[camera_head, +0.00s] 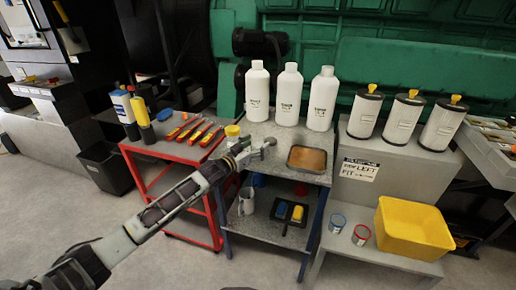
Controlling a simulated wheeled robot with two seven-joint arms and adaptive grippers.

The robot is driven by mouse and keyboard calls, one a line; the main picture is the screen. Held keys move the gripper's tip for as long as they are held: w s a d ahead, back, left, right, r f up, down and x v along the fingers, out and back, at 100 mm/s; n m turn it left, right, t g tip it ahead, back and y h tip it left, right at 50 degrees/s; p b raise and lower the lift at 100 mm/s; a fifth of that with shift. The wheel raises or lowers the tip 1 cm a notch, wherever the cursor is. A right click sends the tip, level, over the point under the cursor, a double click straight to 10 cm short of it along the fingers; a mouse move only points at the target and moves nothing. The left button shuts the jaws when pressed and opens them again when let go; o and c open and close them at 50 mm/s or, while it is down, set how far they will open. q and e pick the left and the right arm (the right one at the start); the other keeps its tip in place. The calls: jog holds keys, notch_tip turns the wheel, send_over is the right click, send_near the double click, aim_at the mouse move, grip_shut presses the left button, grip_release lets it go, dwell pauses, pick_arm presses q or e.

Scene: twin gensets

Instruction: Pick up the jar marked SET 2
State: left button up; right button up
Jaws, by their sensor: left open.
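No SET 2 marking can be read in the head view, so I cannot tell which container is the jar. Two small round containers stand on the low grey step at right: one with a blue rim (337,223) and one with a red rim (361,235). A small yellow-topped pot (232,130) is beside my left gripper, near the red cart's edge. My left gripper (268,146) is open and empty above the grey-topped table (283,140), in front of the white bottles and left of a brown-filled tray (307,158). My right gripper is out of view.
Three white bottles (290,95) stand at the table's back. Three yellow-topped white canisters (402,117) stand on the grey bench, above a yellow bin (413,228). The red cart (160,146) holds red-and-yellow tools. A white jug (247,201) is on the lower shelf.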

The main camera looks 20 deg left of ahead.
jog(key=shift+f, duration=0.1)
pick_arm(q)
jog(key=c, duration=1)
jog(key=shift+r, duration=0.15)
jog(key=shift+r, duration=0.55)
jog(key=shift+r+p, duration=1.1)
jog(key=shift+r, duration=3.2)
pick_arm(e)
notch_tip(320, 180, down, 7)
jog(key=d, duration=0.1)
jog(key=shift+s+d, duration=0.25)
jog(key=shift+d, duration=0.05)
